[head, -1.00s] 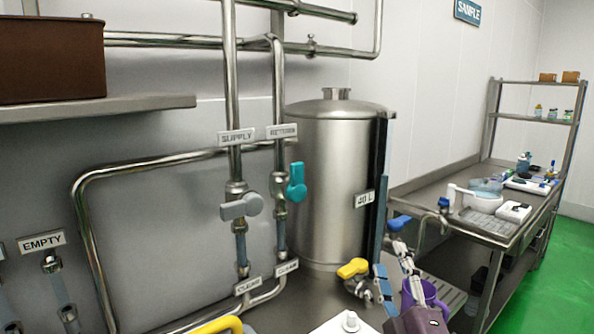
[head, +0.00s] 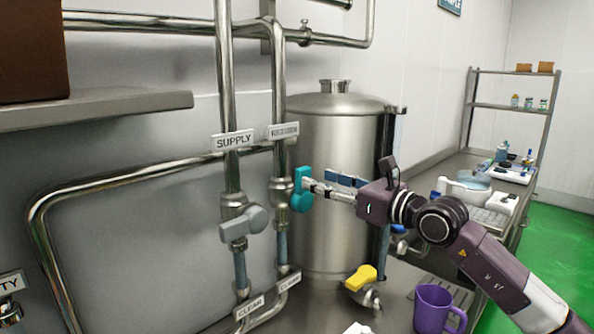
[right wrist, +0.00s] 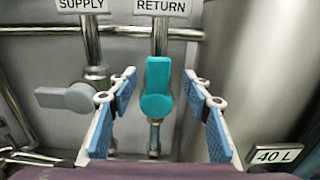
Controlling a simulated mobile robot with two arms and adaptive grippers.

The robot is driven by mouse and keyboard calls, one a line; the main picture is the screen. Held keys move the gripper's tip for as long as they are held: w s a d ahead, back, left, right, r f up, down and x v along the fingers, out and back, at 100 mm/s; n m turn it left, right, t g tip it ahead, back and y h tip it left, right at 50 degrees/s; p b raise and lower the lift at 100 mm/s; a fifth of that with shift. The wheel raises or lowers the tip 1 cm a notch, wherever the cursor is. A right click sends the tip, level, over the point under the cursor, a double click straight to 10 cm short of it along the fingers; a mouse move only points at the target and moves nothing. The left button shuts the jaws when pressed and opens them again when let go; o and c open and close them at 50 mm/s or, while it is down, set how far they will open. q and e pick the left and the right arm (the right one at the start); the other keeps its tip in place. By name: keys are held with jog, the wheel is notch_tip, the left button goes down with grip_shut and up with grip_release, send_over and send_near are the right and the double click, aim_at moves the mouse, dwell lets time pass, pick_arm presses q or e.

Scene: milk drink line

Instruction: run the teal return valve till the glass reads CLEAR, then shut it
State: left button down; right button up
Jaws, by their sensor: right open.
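The teal return valve handle (head: 300,190) stands upright, in line with its pipe under the RETURN tag (head: 284,131). It also shows in the right wrist view (right wrist: 157,88). My right gripper (head: 328,184) is open in front of it. In the right wrist view its two blue-padded fingers stand one on each side of the handle, with visible gaps. The glass (head: 282,248) below the teal valve looks pale bluish. My left gripper is not in view.
The grey supply valve handle (head: 243,225) sits crosswise just left of the teal one. A steel tank (head: 335,150) stands close on the right, with a yellow-handled tap (head: 361,278) low in front. A purple mug (head: 433,307) stands at lower right. A shelf (head: 100,108) juts out at upper left.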

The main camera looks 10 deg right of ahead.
aim_at(307, 175)
jog(key=x, duration=0.1)
jog(key=p+x, duration=0.1)
jog(key=x, duration=0.2)
jog(key=shift+a+r+p, duration=0.15)
jog(key=shift+r+p, duration=0.1)
jog(key=shift+p, duration=0.1)
jog(key=shift+x, duration=1)
jog(key=shift+w+f, duration=0.1)
jog(key=shift+f, duration=0.15)
jog(key=c, duration=0.9)
jog(key=shift+c, duration=1.4)
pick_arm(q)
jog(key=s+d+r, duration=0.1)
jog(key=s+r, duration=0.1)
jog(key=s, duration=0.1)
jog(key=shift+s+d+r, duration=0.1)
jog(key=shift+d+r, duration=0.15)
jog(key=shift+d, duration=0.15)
pick_arm(e)
grip_shut()
